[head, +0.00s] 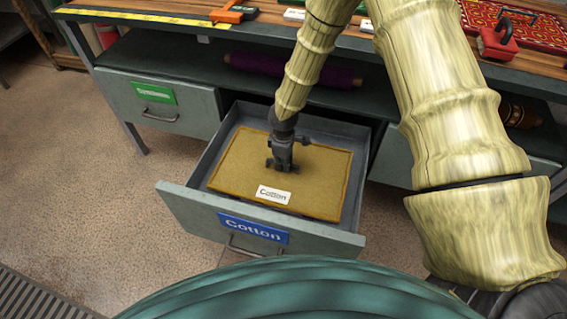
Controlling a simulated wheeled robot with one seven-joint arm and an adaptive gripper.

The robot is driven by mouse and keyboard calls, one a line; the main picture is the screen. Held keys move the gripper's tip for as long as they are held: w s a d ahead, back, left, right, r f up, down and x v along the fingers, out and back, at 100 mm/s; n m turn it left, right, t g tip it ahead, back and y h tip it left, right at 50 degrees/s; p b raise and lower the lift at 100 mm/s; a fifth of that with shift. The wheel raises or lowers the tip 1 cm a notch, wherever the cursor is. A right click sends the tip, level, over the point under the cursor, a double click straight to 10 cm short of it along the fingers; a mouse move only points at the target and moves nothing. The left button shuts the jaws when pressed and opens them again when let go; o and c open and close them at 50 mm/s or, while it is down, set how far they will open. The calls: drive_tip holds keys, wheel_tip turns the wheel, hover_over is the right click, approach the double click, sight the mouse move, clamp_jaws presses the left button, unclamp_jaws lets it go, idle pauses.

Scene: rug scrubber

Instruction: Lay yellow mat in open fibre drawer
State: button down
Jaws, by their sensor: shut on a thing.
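The yellow mat (235,160) is a flat rectangle with a darker edge and a white "Cotton" tag near its front edge. It lies flat within the walls of the open grey drawer (340,243), which has a blue "Cotton" label and a handle on its front. From this view I cannot tell whether the whole mat touches the drawer floor. My gripper (281,166) points down over the middle of the mat and is shut on it. The exact grip point is hidden by the gripper's dark body.
A shut drawer (158,105) with a green label is to the left. A purple roll (245,64) lies on the shelf behind. The bench top (150,22) above holds a red patterned rug (528,22) and a red tool (495,42). Floor left of the open drawer is clear.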

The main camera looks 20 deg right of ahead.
drive_tip(key=shift+f, duration=0.55)
drive_tip(key=c, duration=1.5)
unclamp_jaws()
drive_tip(key=shift+o, duration=0.2)
wheel_tip(320, 180, up, 13)
drive_tip(key=p, duration=0.1)
drive_tip(key=shift+p, duration=0.3)
